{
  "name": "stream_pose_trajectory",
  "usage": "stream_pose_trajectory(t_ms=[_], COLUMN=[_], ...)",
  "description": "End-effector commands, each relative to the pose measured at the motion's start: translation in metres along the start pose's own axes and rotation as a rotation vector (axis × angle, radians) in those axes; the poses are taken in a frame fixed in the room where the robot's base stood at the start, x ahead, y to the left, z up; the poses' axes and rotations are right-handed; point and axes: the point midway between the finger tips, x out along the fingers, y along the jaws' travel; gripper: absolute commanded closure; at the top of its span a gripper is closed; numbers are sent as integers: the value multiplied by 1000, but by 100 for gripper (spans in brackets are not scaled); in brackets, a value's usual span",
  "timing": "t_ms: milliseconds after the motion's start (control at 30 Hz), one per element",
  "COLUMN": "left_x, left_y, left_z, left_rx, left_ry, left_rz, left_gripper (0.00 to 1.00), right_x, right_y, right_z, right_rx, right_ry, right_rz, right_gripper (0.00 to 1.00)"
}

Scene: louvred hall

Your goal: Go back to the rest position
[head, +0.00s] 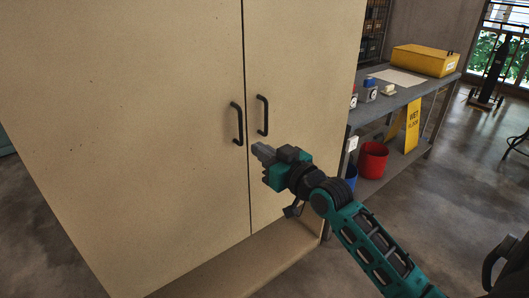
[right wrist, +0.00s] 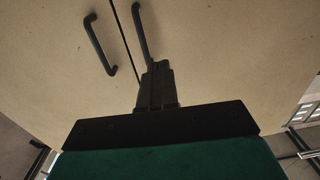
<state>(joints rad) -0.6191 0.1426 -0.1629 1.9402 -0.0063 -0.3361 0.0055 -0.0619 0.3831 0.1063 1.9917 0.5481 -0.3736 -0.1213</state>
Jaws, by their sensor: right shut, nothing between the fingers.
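My right gripper (head: 262,152) is shut and empty in front of a tall beige cabinet (head: 150,120). Its fingertips are just below the two black door handles and show apart from them in the head view. The left handle (head: 237,124) and the right handle (head: 263,115) flank the seam between the two shut doors. In the right wrist view my gripper (right wrist: 158,70) points up at the cabinet, its fingers together, overlapping the lower end of the right handle (right wrist: 140,32). I cannot tell the exact gap to the door. My left gripper is not in view.
Right of the cabinet stands a grey workbench (head: 425,92) with a yellow case (head: 423,60) on top. A red bucket (head: 373,159) and a yellow wet-floor sign (head: 411,125) are on its lower shelf. Concrete floor (head: 460,190) is open at the right.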

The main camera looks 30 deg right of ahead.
Motion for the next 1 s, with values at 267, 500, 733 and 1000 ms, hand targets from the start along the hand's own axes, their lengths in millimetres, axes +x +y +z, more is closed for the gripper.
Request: stream_pose_trajectory(t_ms=[267, 500, 733, 1000], left_x=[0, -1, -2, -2], left_y=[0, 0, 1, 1], left_z=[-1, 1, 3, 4], left_rx=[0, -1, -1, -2], left_ry=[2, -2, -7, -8], left_rz=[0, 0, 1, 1], left_gripper=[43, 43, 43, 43], right_x=[-6, -31, -111, -184], right_y=[0, -29, -97, -150], right_z=[0, 77, 202, 264], right_rx=[-1, -5, -28, -48], right_ry=[-1, -149, -419, -587], right_rz=[0, -7, -42, -84], right_gripper=[100, 100, 100, 100])
